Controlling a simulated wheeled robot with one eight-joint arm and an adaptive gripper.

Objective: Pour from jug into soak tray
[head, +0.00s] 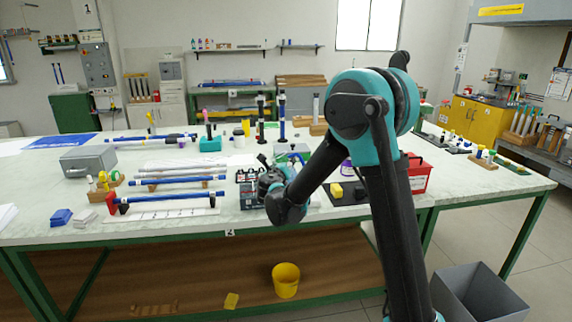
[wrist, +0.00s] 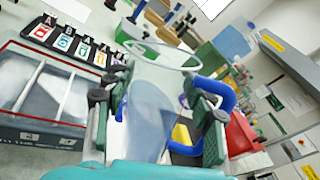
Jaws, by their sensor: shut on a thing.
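My gripper (wrist: 160,112) is shut on a clear jug (wrist: 152,100) with a blue handle (wrist: 224,95), its green-padded fingers on either side of the body. The jug's round open rim shows at the top of the wrist view, and a bluish, see-through area shows in its body; I cannot tell the liquid level. In the head view my gripper (head: 268,182) is over the front middle of the table, and the jug is mostly hidden behind it. A dark divided tray (wrist: 50,95) lies left of the jug in the wrist view; I cannot tell whether it is the soak tray.
A strip of coloured letter cards (wrist: 70,45) stands beside the divided tray. A red box (head: 418,178) is right of my arm. Blue rods (head: 165,200) lie on supports at left. A yellow bucket (head: 286,280) sits on the lower shelf.

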